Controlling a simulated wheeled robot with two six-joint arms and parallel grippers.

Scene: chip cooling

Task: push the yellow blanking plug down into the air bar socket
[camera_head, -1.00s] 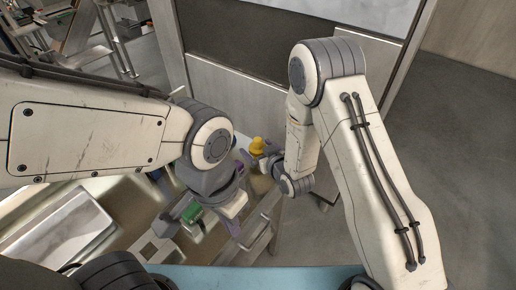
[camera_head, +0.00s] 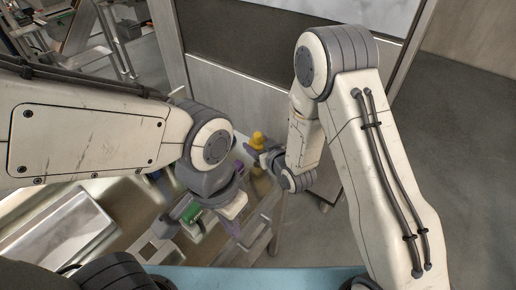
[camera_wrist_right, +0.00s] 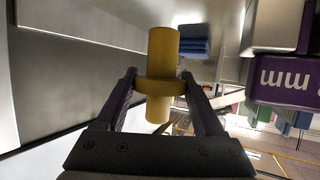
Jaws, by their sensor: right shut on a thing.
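The yellow blanking plug (camera_head: 258,138) is held by my right gripper (camera_head: 262,153) in the head view. In the right wrist view the plug (camera_wrist_right: 162,50) is a yellow cylinder with a wider collar, and the dark fingers of my right gripper (camera_wrist_right: 160,86) close on that collar from both sides. Parts of the plug stick out above and below the collar. My left gripper (camera_head: 236,197) is lower, at the left arm's end, with purple fingertips well apart and nothing visible between them. I cannot make out the air bar socket in either view.
A green piece (camera_head: 192,213) sits beside my left gripper, near pale metal trays (camera_head: 75,235) at lower left. A purple block with white lettering (camera_wrist_right: 290,85) is at the right of the wrist view. A grey cabinet (camera_head: 232,95) stands behind; grey floor is open at right.

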